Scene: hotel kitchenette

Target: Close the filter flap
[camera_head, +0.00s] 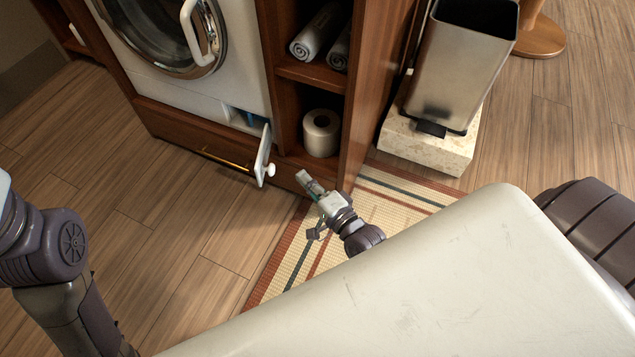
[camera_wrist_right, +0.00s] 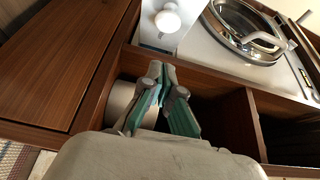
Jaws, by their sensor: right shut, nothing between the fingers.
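The filter flap (camera_head: 264,152) is a small white panel at the lower right of the washing machine, swung open and standing out from the front. Its round white knob (camera_head: 270,170) faces right. The filter opening (camera_head: 243,118) behind it shows something blue inside. In the right wrist view the flap (camera_wrist_right: 155,38) and knob (camera_wrist_right: 168,20) are at the top, beyond the fingertips. My right gripper (camera_head: 305,179) is shut and empty, to the right of the knob and apart from it; its fingers also show in the wrist view (camera_wrist_right: 161,72). My left arm shows, but its gripper is out of view.
The washing machine (camera_head: 223,88) sits in a wooden cabinet above a drawer with a brass handle (camera_head: 226,159). Right of it, shelves hold rolled towels (camera_head: 318,32) and a paper roll (camera_head: 321,133). A metal bin (camera_head: 455,65) stands farther right. Floor before the drawer is clear.

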